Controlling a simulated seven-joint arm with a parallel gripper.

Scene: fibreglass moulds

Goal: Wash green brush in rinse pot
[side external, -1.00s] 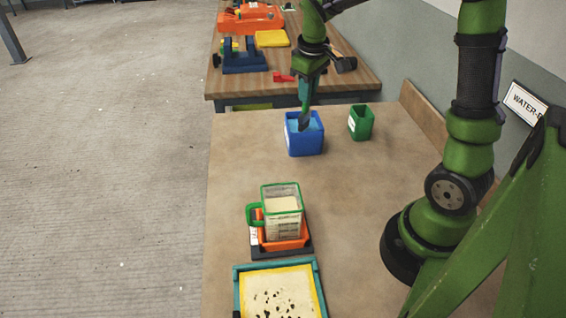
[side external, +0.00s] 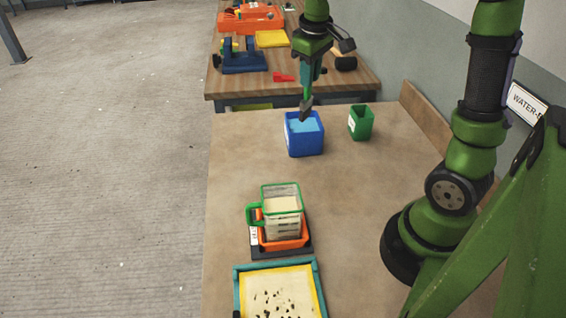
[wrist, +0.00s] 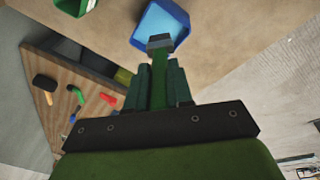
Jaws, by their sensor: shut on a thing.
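My gripper (side external: 309,78) is shut on the green brush (side external: 306,101), which hangs down with its dark head lowest. In the wrist view the brush (wrist: 159,75) runs out from between the fingers (wrist: 161,88), its grey ferrule and head over the pot. The blue pot with light blue liquid, which I take as the rinse pot (side external: 305,142), stands on the bench. The brush head is at or just above the pot's far rim; the side view does not settle whether it touches the liquid. The pot (wrist: 166,22) also shows at the top of the wrist view.
A green pot (side external: 361,123) stands right of the blue one. Nearer are a green-handled clear jug (side external: 282,205) on an orange scale (side external: 289,243) and a teal-framed tray (side external: 316,290). A wooden table (side external: 345,87) stands behind. The bench middle is clear.

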